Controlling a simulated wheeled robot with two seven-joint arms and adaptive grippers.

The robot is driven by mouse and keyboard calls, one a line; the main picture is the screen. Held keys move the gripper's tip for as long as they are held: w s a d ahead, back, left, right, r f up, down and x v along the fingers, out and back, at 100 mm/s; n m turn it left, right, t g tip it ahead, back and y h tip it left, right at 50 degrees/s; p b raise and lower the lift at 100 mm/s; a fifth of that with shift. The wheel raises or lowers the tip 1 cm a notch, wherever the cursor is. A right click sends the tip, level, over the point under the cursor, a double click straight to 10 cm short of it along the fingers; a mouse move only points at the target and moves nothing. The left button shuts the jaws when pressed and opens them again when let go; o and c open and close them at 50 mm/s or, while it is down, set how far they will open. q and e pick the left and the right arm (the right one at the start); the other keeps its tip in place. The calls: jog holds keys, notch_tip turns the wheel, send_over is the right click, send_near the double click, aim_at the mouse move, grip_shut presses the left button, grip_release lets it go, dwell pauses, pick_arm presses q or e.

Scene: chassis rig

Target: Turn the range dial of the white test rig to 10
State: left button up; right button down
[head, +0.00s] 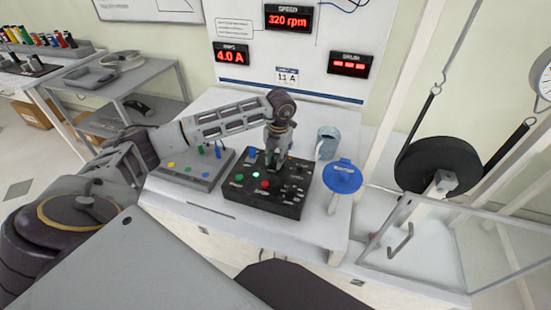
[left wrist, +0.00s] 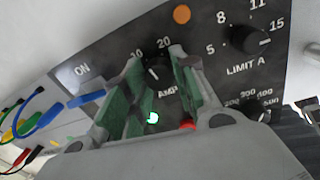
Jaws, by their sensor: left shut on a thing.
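The black control box (head: 262,208) sits on the white test rig's bench (head: 215,215). My left gripper (head: 274,160) reaches down onto the box's back part and hides the dial there in the head view. In the left wrist view, my left gripper (left wrist: 158,62) has its green-padded fingers on both sides of a black dial (left wrist: 155,72) and is shut on it. The labels 10 and 20 show just above the dial, and part of its lettering, AMP, shows below. A short white mark shows on the dial, but its exact setting is unclear. My right gripper is not in view.
The LIMIT A dial (left wrist: 248,40) is right of the gripper. A blue switch (left wrist: 87,100) is at the left. A grey box with coloured plugs (head: 190,170), a metal mug (head: 327,142) and a blue round-topped object (head: 342,176) stand near the black box. Displays read 320 rpm and 4.0 A.

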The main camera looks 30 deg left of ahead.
pick_arm(q)
jog(key=n, duration=0.2)
jog(key=shift+n, duration=0.8)
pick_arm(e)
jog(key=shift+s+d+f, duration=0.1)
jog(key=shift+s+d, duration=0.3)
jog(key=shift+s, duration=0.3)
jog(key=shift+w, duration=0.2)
pick_arm(q)
jog(key=o, duration=1.1)
jog(key=shift+c, duration=0.2)
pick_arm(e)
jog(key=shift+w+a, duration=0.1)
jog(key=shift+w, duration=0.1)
pick_arm(q)
jog(key=shift+r, duration=0.15)
